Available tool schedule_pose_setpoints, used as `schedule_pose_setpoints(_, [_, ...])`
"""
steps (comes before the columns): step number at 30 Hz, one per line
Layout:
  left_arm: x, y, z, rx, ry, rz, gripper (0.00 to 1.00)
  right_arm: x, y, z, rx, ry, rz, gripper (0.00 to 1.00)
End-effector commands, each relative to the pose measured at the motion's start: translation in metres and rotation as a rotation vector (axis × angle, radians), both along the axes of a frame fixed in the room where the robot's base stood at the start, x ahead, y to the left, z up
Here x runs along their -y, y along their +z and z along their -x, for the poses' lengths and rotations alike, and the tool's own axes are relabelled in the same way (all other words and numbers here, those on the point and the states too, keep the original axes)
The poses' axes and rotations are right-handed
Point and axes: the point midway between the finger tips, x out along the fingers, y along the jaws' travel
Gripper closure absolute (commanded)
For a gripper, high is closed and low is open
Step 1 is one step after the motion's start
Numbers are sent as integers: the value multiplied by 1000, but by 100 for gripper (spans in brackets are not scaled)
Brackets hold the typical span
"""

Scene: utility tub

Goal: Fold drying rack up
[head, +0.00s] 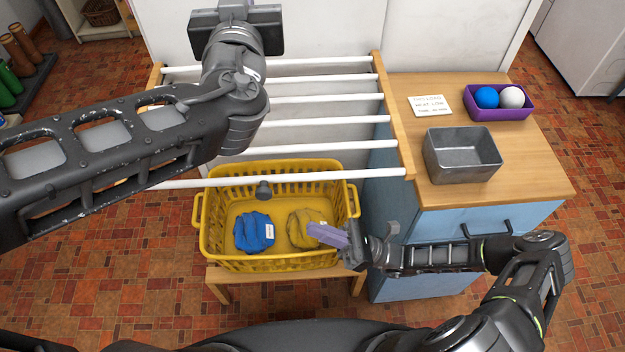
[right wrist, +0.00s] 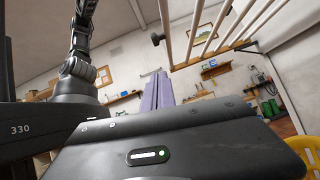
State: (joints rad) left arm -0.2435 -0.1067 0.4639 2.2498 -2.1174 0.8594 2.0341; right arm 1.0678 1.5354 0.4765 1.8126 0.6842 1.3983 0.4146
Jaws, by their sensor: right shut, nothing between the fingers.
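The drying rack (head: 385,110) is folded out from the wall, with white bars between two wooden side rails. A dark knob (head: 263,190) sits at the middle of its front bar. My right gripper (head: 326,236), with purple fingers, is shut and empty, below and in front of the front bar, to the right of the knob and apart from it. In the right wrist view the fingers (right wrist: 158,92) point up, with the knob (right wrist: 157,39) and bars (right wrist: 205,35) beyond. My left gripper (head: 237,28) is raised above the rack near the wall; its fingers cannot be made out.
A yellow basket (head: 212,252) with blue (head: 254,232) and yellow (head: 303,228) cloths stands under the rack on a wooden stand. The blue cabinet at right carries a metal tub (head: 463,167), a note (head: 430,105) and a purple tray (head: 482,113) with two balls.

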Motion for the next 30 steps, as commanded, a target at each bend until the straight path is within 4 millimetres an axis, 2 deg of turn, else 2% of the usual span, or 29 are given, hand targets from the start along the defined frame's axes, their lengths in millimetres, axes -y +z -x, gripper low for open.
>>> schedule_pose_setpoints(14, [0, 0, 0, 0, 0, 0, 100, -72, 52, -7, 1, 3, 0, 100])
schedule_pose_setpoints(21, [0, 0, 0, 0, 0, 0, 100, -74, 83, -13, 2, -1, 3, 100])
schedule_pose_setpoints(30, [0, 0, 0, 0, 0, 0, 100, -76, 89, -14, 1, 0, 2, 100])
